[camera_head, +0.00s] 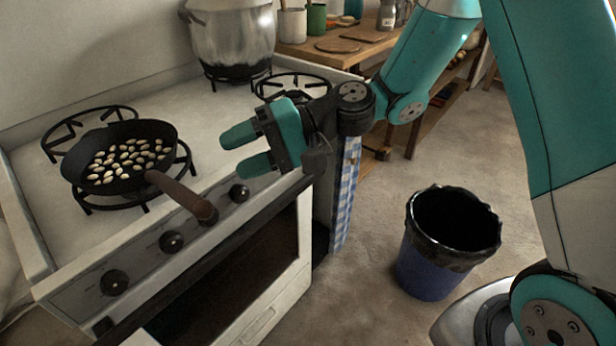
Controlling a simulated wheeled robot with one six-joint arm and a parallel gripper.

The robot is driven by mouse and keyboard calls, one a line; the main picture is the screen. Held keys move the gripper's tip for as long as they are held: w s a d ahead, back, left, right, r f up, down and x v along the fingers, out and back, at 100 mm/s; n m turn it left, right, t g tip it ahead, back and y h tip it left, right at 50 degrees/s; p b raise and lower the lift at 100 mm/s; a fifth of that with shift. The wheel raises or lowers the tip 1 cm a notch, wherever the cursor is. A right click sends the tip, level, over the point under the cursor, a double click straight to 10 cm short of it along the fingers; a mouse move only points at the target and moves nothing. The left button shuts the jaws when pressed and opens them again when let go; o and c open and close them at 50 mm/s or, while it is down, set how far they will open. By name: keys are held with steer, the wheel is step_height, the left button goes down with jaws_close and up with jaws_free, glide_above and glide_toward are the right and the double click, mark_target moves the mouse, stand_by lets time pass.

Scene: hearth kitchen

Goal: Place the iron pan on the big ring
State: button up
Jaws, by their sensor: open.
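The black iron pan (126,137) holds many pale, oval pieces. It sits on the front-left ring (140,203), looking roughly level. Its brown handle (183,196) points toward the front right and reaches over the stove's front edge. An empty ring (62,129) shows behind the pan at the back left. Another empty ring (304,77) is at the right, partly behind my gripper. Which ring is the biggest I cannot tell for sure. My gripper (241,151) is open and empty, above the right part of the stove, to the right of the pan and apart from its handle.
A large metal pot (231,38) stands on the back-right ring. Knobs (172,242) line the stove front. A blue bin (428,279) stands on the floor at right. A wooden table (340,48) with cups and boards is behind. The stovetop's middle is clear.

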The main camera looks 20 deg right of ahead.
steer(key=s+d+r+n+h, duration=0.1)
steer(key=s+d+n+h, duration=0.2)
steer(key=s, duration=0.6)
steer(key=s+d+r+n+h, duration=0.2)
steer(key=s+d+n+h, duration=0.2)
steer(key=s+d+h, duration=0.3)
steer(key=shift+s+h, duration=0.5)
steer(key=shift+s, duration=0.45)
steer(key=shift+c, duration=0.2)
